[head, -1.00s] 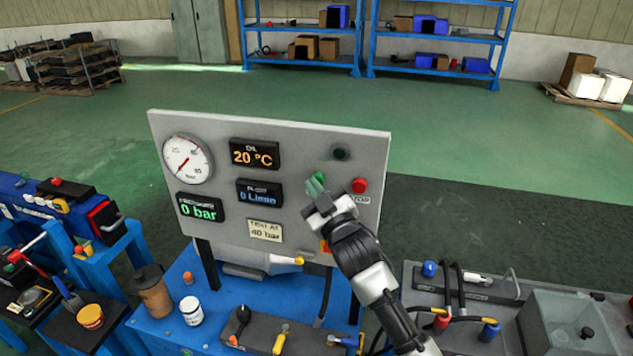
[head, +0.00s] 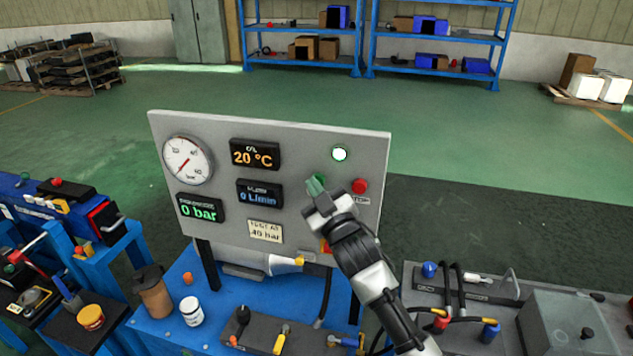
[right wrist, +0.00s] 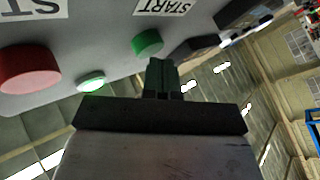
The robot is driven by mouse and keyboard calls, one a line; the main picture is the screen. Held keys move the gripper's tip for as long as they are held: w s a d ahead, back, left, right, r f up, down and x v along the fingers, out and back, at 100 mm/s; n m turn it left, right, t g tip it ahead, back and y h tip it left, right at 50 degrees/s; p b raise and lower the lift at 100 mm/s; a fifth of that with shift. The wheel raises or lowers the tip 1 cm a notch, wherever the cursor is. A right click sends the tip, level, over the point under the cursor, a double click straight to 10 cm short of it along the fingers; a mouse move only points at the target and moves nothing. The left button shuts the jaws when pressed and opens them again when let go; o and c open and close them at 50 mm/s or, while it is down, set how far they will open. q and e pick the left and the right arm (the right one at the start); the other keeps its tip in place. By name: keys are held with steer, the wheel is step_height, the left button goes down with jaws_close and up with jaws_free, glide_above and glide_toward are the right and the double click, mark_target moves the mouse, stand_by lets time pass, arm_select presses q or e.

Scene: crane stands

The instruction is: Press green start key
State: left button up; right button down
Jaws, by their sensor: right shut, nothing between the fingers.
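The green start key (head: 320,179) is on the grey panel (head: 290,215), left of the red stop button (head: 360,187). My right gripper (head: 314,188) is shut and empty, its fingertips at the key and partly covering it. In the right wrist view the key (right wrist: 148,42) sits just beyond the fingertips (right wrist: 160,66), under the START label. I cannot tell whether they touch. My left gripper is not in view.
The panel carries a dial gauge (head: 187,160) and displays reading 20 °C, 0 L/min and 0 bar. A blue bench (head: 213,325) below holds a brown cup (head: 153,292) and a white jar (head: 191,311). A grey unit with hoses (head: 460,310) stands at right.

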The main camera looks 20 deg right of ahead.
steer(key=shift+s+a, duration=0.4)
steer(key=shift+s, duration=0.25)
steer(key=s+a, duration=0.1)
steer(key=s, duration=0.1)
steer(key=s+a+p, duration=0.1)
steer(key=s, duration=0.1)
steer(key=shift+a+p, duration=0.3)
steer(key=shift+a, duration=0.1)
stand_by(0.5)
